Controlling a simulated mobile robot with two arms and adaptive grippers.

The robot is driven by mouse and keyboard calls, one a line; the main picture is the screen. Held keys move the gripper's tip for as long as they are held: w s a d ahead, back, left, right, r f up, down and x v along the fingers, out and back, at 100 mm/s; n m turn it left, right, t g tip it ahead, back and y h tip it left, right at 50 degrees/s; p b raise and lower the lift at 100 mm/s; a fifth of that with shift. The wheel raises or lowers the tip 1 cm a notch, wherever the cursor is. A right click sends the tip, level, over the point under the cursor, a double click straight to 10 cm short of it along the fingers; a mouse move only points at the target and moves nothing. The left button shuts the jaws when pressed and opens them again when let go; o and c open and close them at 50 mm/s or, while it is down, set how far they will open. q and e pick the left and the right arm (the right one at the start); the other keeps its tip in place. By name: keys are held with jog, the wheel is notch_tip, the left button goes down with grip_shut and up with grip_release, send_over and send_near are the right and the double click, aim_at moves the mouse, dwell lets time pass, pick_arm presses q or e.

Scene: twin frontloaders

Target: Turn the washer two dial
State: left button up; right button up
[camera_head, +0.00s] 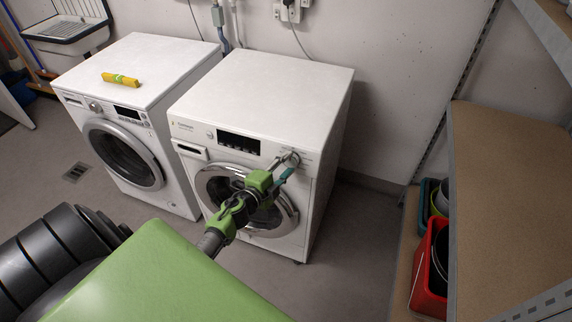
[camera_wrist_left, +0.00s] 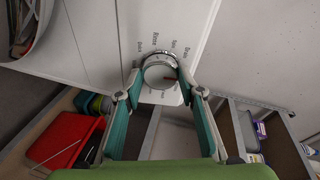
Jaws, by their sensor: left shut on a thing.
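Two white front-loading washers stand side by side. The right-hand washer (camera_head: 264,85) has a dark display and a round dial (camera_head: 294,159) at the right end of its panel. My left gripper (camera_head: 284,168) reaches across the front of that washer to the dial. In the left wrist view, the pale dial (camera_wrist_left: 160,74) has a red mark pointing right and printed labels around it. The teal fingers of my left gripper (camera_wrist_left: 162,88) lie on either side of the dial, shut on it. My right gripper is not in view.
The left-hand washer (camera_head: 137,68) has a yellow-green item (camera_head: 121,79) lying on top. A shelf (camera_head: 515,190) stands at the right with a red bucket (camera_head: 430,270) below. Bare floor lies between shelf and washer. A sink (camera_head: 68,28) is at the back left.

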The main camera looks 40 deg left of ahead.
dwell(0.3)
pick_arm(q)
jog(key=o, duration=1.1)
jog(key=shift+w, duration=0.1)
jog(key=s+r, duration=0.2)
jog(key=s, duration=1)
jog(key=shift+d, duration=0.2)
jog(key=shift+w+r, duration=0.1)
jog(key=s+d+f+n+g, duration=0.2)
jog(key=s+f, duration=0.2)
jog(key=f, duration=0.5)
jog(key=s+d+f+n+g, duration=0.1)
jog(key=s+f+n+g, duration=0.2)
jog(key=f, duration=0.6)
jog(key=s+d+f+n+g, duration=0.2)
jog(key=s+f, duration=0.4)
jog(key=f, duration=0.4)
jog(key=s+d+f+n+g, duration=0.1)
jog(key=s+d+f+g, duration=0.1)
jog(key=s+f, duration=0.3)
jog(key=s+d+f+n+g, duration=0.2)
jog(key=s+d+f+g, duration=0.1)
jog(key=s, duration=1)
jog(key=s+d+f+n+g, duration=0.2)
jog(key=s+d+f, duration=0.2)
jog(key=s+f, duration=0.3)
jog(key=shift+s+d+f+g+h, duration=0.2)
jog(key=shift+s+f+g+h, duration=0.15)
jog(key=shift+s, duration=0.6)
